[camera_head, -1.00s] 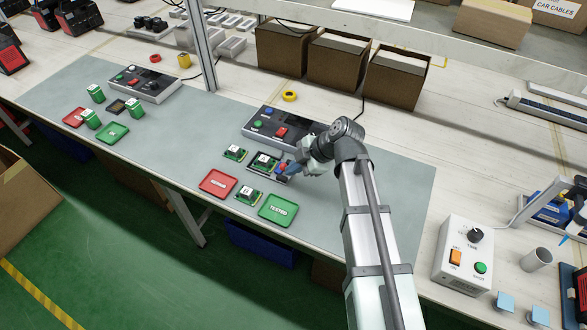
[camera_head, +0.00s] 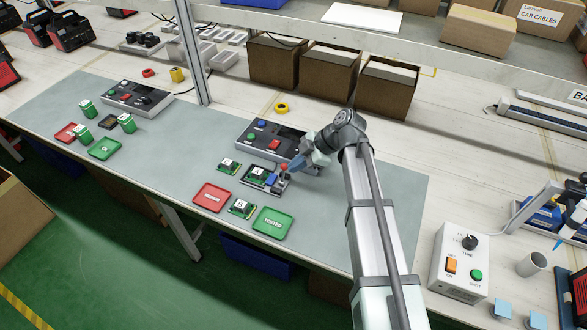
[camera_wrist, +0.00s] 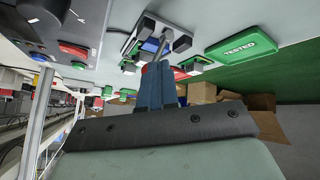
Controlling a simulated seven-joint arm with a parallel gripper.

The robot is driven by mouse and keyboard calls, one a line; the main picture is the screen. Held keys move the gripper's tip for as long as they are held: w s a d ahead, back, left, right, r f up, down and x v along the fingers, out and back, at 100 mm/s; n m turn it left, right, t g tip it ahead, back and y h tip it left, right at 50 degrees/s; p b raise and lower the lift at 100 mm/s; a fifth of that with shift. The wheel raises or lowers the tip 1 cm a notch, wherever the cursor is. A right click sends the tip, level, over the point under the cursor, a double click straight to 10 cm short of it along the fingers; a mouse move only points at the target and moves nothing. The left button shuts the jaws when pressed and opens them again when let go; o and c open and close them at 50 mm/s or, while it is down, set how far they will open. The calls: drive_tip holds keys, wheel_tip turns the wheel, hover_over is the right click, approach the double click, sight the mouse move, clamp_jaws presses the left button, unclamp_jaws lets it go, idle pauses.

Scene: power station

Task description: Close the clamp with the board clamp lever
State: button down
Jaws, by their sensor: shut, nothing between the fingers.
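The board clamp (camera_head: 268,187) is a small grey fixture with a green board (camera_head: 257,175) and a blue part (camera_head: 271,180). Its lever, with a red knob (camera_head: 284,167), is at the clamp's right end. My gripper (camera_head: 293,165) is shut and empty, with its blue fingertips right beside the knob; I cannot tell whether they touch. In the wrist view the shut fingers (camera_wrist: 155,72) point at the clamp (camera_wrist: 141,37), and the grey metal lever (camera_wrist: 181,44) shows just past the tips. The fingers hide part of the lever, and its exact angle is unclear.
A control box (camera_head: 268,140) with buttons stands just behind the clamp. Loose green boards (camera_head: 229,166) (camera_head: 242,208), a red tray (camera_head: 212,198) and a green TESTED tray (camera_head: 272,222) lie around it. The grey mat (camera_head: 385,195) to the right is mostly clear.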

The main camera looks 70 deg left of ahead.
drive_tip(key=shift+s+f, duration=0.1)
idle(0.3)
drive_tip(key=shift+r, duration=0.85)
drive_tip(key=shift+d, duration=0.1)
drive_tip(key=w+d+r, duration=0.2)
drive_tip(key=w+r, duration=0.3)
drive_tip(key=w, duration=0.5)
drive_tip(key=shift+w+d+r, duration=0.15)
drive_tip(key=shift+w+d, duration=0.05)
drive_tip(key=shift+d, duration=0.05)
